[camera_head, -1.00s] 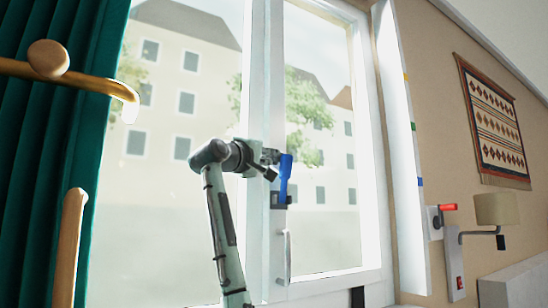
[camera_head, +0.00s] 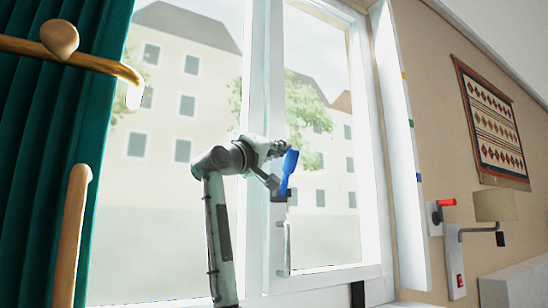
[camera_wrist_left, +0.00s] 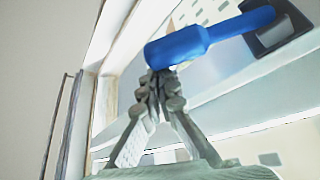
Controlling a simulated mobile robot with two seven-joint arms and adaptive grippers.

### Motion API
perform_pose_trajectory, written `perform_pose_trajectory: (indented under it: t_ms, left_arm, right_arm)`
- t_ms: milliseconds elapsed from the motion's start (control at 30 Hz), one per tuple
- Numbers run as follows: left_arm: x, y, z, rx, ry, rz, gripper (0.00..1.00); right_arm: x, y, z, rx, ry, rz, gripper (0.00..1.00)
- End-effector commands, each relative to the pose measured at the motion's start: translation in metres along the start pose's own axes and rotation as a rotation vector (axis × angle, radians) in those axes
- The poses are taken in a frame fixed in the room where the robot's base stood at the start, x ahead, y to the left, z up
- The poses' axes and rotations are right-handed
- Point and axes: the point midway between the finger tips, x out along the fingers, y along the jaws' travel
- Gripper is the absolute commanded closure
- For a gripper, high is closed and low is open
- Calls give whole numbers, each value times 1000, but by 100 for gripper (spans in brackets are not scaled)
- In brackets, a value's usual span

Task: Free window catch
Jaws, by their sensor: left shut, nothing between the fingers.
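The window catch (camera_head: 289,172) is a blue handle on the middle post of the white window (camera_head: 263,225). It points up and leans a little to the right from a dark base (camera_head: 280,196). My left gripper (camera_head: 277,164) is beside the handle's upper part, at its left. In the left wrist view my left gripper (camera_wrist_left: 155,82) is shut and empty. Its fingertips are at the free, thick end of the blue handle (camera_wrist_left: 205,37); whether they touch it I cannot tell. The dark base (camera_wrist_left: 275,33) shows at the right there. My right gripper is not in view.
A pale grip (camera_head: 287,247) is below the catch. A green curtain (camera_head: 30,170) and a brass rod (camera_head: 85,58) are at the left. On the right wall are a red lever (camera_head: 446,203), a lamp (camera_head: 495,206) and a woven hanging (camera_head: 492,125).

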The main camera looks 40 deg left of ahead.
Motion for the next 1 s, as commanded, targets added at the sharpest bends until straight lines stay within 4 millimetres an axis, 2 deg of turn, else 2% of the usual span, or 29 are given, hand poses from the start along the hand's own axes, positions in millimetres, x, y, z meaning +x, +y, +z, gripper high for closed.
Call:
perform_pose_trajectory:
  t_ms: [33, 300, 500, 733, 1000]
  left_arm:
    - [-4, -5, 8, 41, -2, 17, 100]
    - [-17, -1, 31, 262, -3, 146, 100]
    - [-25, -2, 45, 410, -4, 232, 100]
    - [-32, -3, 57, 409, -4, 236, 100]
    - [-36, -6, 64, 407, -3, 235, 100]
  right_arm:
    - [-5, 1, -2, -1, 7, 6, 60]
    - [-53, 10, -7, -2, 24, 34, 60]
    - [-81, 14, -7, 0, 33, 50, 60]
    - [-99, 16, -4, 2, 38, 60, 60]
    - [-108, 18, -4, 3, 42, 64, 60]
